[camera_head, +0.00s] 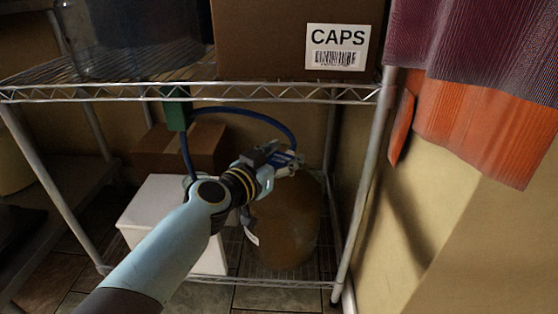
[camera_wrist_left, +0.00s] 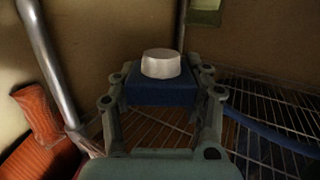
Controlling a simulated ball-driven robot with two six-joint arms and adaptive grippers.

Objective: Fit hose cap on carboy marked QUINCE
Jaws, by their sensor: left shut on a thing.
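My left gripper (camera_head: 285,161) is shut on the hose cap, a blue block with a pale round top; the cap (camera_wrist_left: 160,88) sits between both fingers in the left wrist view. A blue hose (camera_head: 245,112) arcs from the gripper area to a green block hanging under the upper shelf. A brown, rounded carboy (camera_head: 287,228) stands on the lower shelf, just below the gripper. The gripper and wrist hide its top and neck. A small white tag (camera_head: 250,237) hangs at its left side; its writing is too small to read. My right gripper is not in view.
The wire upper shelf (camera_head: 240,93) runs above the gripper and carries a CAPS box (camera_head: 290,40) and a clear container (camera_head: 130,38). A white box (camera_head: 150,205) and a cardboard box (camera_head: 180,150) stand left of the carboy. A shelf post (camera_head: 362,190) rises on the right.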

